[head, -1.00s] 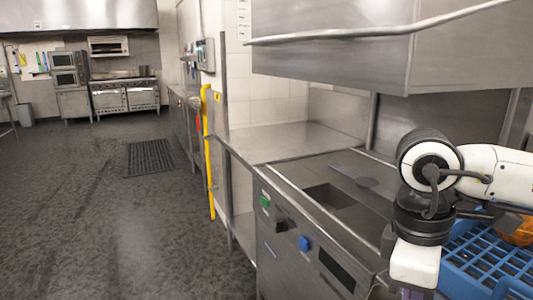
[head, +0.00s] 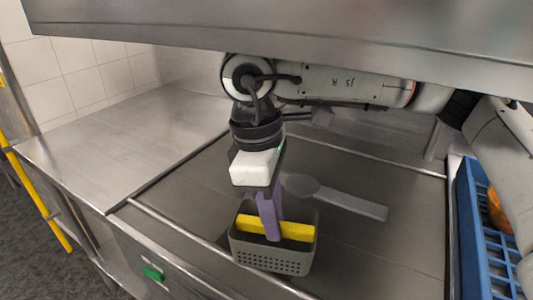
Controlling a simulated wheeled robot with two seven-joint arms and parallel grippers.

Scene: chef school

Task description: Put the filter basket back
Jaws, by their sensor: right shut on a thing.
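The filter basket (head: 270,256) is a small grey, perforated bin with a yellow bar (head: 290,231) across it. It is upright in the head view, above the front part of the steel counter. My right gripper (head: 270,238) points down over it. Its purple fingers reach inside the rim and are shut on the yellow bar. The basket's lower edge overlaps the counter's front rail in the picture. It looks held above the surface, but the exact gap cannot be told. The counter opening is hidden behind the basket. My left gripper is out of view.
A blue crate (head: 468,225) holding an orange item (head: 499,211) stands at the right. A steel hood (head: 330,28) hangs above. The left counter (head: 130,140) is bare.

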